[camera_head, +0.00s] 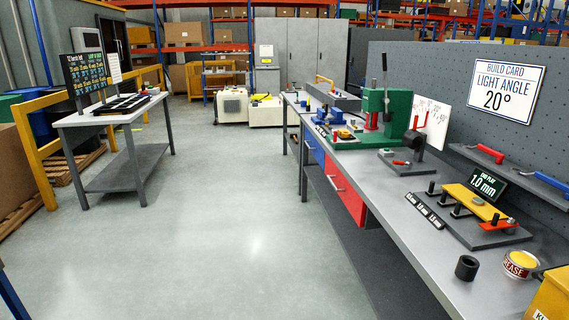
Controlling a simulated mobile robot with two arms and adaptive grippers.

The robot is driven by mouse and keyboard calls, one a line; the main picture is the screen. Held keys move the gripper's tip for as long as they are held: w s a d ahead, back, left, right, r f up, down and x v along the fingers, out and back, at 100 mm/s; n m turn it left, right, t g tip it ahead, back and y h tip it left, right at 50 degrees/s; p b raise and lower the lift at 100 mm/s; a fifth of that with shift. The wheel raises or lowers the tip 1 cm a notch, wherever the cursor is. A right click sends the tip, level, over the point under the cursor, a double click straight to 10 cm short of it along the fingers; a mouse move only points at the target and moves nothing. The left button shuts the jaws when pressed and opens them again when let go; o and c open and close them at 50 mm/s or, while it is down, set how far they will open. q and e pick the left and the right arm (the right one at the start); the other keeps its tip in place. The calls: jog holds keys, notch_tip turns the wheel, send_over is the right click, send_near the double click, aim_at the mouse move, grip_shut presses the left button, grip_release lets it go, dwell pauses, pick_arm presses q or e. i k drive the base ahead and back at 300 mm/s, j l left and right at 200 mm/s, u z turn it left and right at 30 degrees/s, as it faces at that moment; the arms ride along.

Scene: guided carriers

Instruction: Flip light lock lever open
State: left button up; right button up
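A grey fixture plate (403,167) lies on the right-hand workbench, in front of the green press. It carries a small red lever (401,162) and a dark tilted cylinder (415,143) on a post; this looks like the light and its lock lever, too small to tell whether the lever is open. A white board with angle marks (437,122) stands behind it. A second fixture with a yellow bar (474,201) has a red lever (495,223) at its right end. Neither of my grippers is in view.
The green press (384,121) stands farther back on the grey bench (441,260). A black cup (467,267) and grease tin (519,263) are near the front. A build card (505,88) reads "LIGHT ANGLE 20°". Open floor (230,220) separates the bench from a left table (110,117).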

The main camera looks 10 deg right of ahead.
aim_at(409, 164)
jog(key=i+j+z, duration=0.1)
jog(key=i+z, duration=0.35)
jog(key=i+j+z, duration=0.25)
jog(key=i+z, duration=0.15)
jog(key=i, duration=0.2)
jog(key=i+j+z, duration=0.45)
